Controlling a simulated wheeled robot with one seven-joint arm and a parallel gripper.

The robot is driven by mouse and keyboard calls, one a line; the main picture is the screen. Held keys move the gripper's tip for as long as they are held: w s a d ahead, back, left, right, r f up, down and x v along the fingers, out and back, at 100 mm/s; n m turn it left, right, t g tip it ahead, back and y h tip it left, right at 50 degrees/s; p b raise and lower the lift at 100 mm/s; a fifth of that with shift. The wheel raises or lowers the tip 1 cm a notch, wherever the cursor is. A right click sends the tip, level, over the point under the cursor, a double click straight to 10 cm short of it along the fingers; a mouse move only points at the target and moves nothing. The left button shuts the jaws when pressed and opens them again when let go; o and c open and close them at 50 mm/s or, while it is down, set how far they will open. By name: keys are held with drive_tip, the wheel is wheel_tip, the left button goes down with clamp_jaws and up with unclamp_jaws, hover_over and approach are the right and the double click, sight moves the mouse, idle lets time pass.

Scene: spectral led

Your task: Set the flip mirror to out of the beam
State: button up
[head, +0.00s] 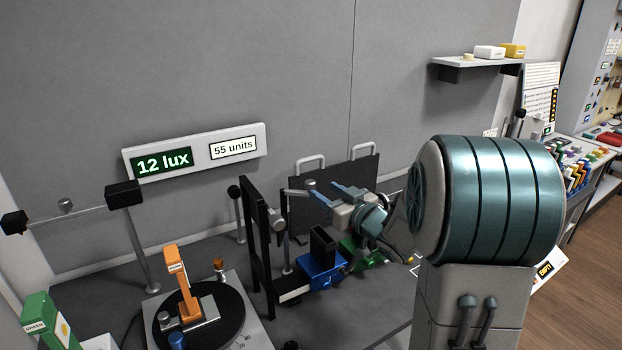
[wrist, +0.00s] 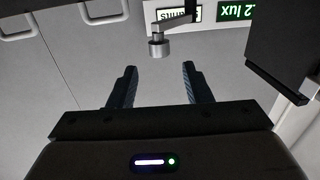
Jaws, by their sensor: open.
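A tall black upright frame (head: 258,235) stands on the bench left of my gripper; I cannot tell for sure that it is the flip mirror. A grey knob (head: 277,224) on a short arm is at its right side. In the wrist view a grey cylindrical knob (wrist: 159,48) on a dark arm sits just beyond the gap between my fingertips, apart from both. My gripper (head: 316,189) is open and empty, its fingers pointing left above the bench. The fingers also show in the wrist view (wrist: 158,72). The mirror's face cannot be made out.
A black panel with handles (head: 365,173) stands behind my gripper. A blue block (head: 322,272) and a green block (head: 362,252) sit below it. An orange holder (head: 184,290) stands on a black turntable at left. The wall display (head: 195,150) reads 12 lux and 55 units.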

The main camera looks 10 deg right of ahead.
sight(314, 184)
drive_tip(key=p+x, duration=0.1)
drive_tip(key=x, duration=0.6)
drive_tip(key=shift+w+a, duration=0.1)
clamp_jaws()
